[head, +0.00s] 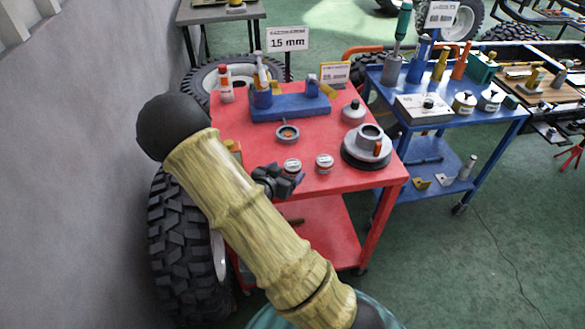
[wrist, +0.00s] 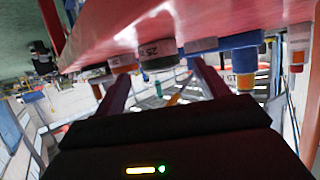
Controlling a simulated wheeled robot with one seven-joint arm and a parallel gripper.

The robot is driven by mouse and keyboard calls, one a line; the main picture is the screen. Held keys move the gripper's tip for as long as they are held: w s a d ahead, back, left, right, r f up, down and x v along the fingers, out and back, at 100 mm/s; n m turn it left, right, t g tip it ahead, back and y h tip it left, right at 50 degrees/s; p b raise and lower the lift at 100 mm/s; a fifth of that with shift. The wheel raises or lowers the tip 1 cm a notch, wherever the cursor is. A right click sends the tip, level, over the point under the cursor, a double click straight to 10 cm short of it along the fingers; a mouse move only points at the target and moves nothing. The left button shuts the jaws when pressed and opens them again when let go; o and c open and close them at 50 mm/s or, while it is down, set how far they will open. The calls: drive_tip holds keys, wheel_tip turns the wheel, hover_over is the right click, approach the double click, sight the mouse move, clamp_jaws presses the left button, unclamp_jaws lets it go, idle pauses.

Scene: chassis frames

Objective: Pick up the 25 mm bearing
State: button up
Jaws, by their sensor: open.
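The wrist view is upside down. In it, a short round piece marked "25" (wrist: 157,54) stands on the red table top, ahead of my gripper (wrist: 159,72). It lies between the lines of the two open fingers, with nothing held. A similar labelled piece (wrist: 122,64) stands beside it. In the head view two small white-topped round pieces stand near the table's front; the left one (head: 292,166) seems to be the "25" piece, the other (head: 325,163) is to its right. My gripper (head: 277,181) is just left and in front of the left piece, apparently apart from it.
The red table (head: 250,118) also holds a grey ring (head: 287,133), a blue tray (head: 290,107), a bottle (head: 225,84) and a round grey fixture (head: 367,147) at right. A "15 mm" sign (head: 288,39) stands behind. A tire (head: 180,250) is at left; a blue cart (head: 450,118) is at right.

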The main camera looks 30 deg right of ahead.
sight(289, 168)
drive_tip(key=x, duration=0.3)
drive_tip(key=shift+w+d+f, duration=0.1)
drive_tip(key=shift+w+d, duration=0.05)
drive_tip(key=shift+w, duration=0.05)
drive_tip(key=c, duration=1.4)
drive_tip(key=shift+o, duration=0.2)
drive_tip(key=shift+w+r, duration=0.1)
drive_tip(key=shift+r, duration=0.5)
wheel_tip(289, 168, up, 9)
drive_tip(key=shift+f+p, duration=0.1)
drive_tip(key=shift+p, duration=0.6)
